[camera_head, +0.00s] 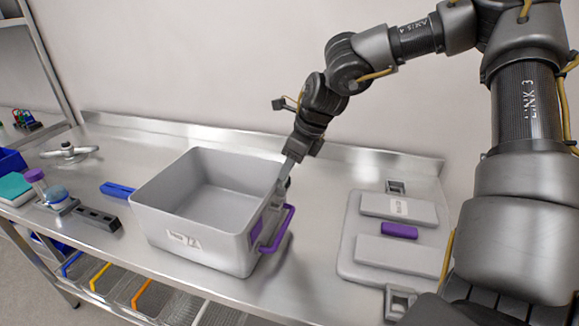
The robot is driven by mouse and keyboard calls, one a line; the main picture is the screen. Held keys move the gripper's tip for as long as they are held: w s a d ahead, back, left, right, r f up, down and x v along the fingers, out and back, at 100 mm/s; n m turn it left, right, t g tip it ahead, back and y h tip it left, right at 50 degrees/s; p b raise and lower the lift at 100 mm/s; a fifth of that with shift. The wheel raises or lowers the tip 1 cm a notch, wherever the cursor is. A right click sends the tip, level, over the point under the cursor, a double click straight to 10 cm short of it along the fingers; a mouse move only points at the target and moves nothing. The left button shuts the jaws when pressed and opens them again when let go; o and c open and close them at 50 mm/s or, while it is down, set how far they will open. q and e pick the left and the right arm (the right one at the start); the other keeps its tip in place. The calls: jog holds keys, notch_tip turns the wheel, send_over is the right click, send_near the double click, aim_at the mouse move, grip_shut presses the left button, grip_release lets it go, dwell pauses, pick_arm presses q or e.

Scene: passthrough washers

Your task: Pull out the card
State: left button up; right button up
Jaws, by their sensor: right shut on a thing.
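A grey open bin (195,238) stands on the steel counter. It looks empty and has a white label (185,240) with dark marks on its front. A purple handle (278,232) sticks out on its right side, beside a purple patch (255,230). I cannot pick out a separate card for certain. My left gripper is not in view.
A pale grey tray (350,252) with two flat blocks and a purple piece (399,230) lies to the right. The steel counter (310,225) is clear between bin and tray.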

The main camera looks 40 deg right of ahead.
jog(key=shift+r+p, duration=1.3)
jog(key=shift+r, duration=1.55)
